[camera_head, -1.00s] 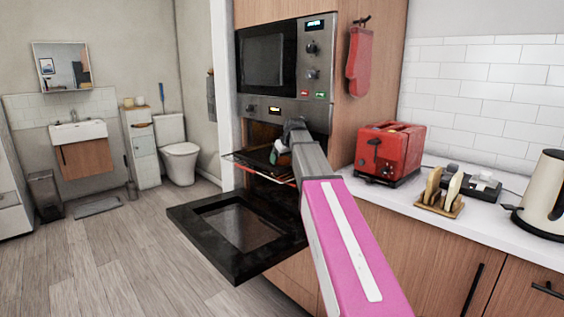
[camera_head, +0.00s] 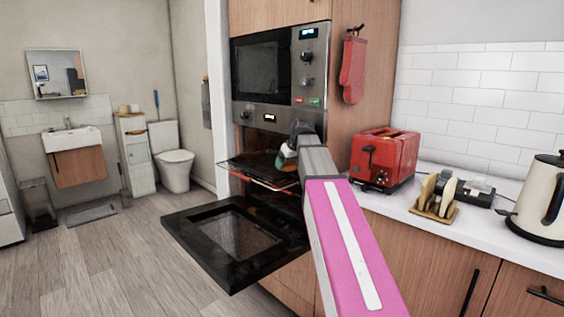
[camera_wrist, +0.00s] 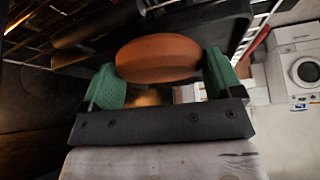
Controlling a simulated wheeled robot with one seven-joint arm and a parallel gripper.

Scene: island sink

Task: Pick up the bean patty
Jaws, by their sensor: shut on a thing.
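The bean patty (camera_wrist: 158,60) is a thick reddish-brown disc in the wrist view. My gripper (camera_wrist: 162,82) has green pads and is shut on the patty, one pad at each side of it. In the head view my gripper (camera_head: 284,157) is at the mouth of the open oven, just above the pulled-out rack. The patty cannot be made out in the head view, where my wrist and arm hide that area.
The oven door (camera_head: 238,236) is folded down and juts into the room below the rack (camera_head: 250,173). A microwave (camera_head: 268,66) sits above. A red toaster (camera_head: 384,158), toast rack (camera_head: 436,195) and kettle (camera_head: 545,200) stand on the counter at right.

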